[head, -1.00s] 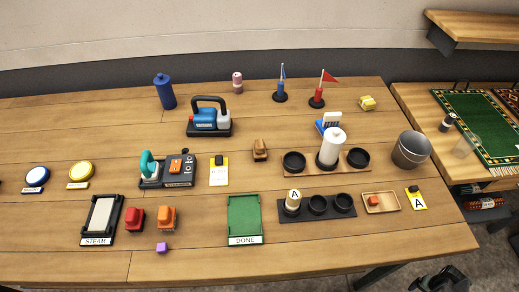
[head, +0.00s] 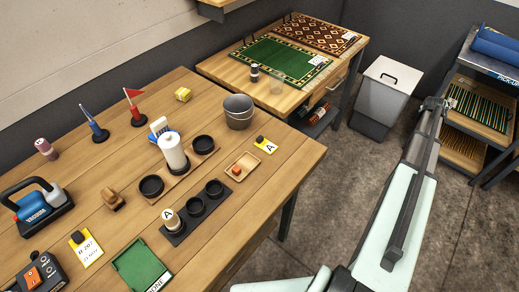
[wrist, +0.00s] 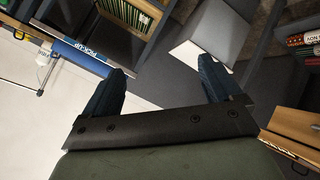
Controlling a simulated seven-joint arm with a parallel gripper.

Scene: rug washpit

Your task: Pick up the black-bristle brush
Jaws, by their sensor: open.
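No brush with clearly black bristles shows now. A small wooden brush-like block (head: 113,199) lies on the table in the head view; its bristle colour is too small to tell. A blue brush-like item with a pale part (head: 162,128) stands behind the white bottle, partly hidden. My gripper (wrist: 165,75) is open and empty in the wrist view, its two dark fingers wide apart. In the head view my arm reaches up over the floor at the right, well away from the table.
The wooden table (head: 255,205) holds a vacuum (head: 38,207), a white bottle (head: 172,152), black cups, a metal bucket (head: 238,111) and a green DONE tray (head: 143,265). A side table (head: 225,72) bears rugs. A white bin (head: 387,88) and a pick-up shelf (head: 495,62) stand right.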

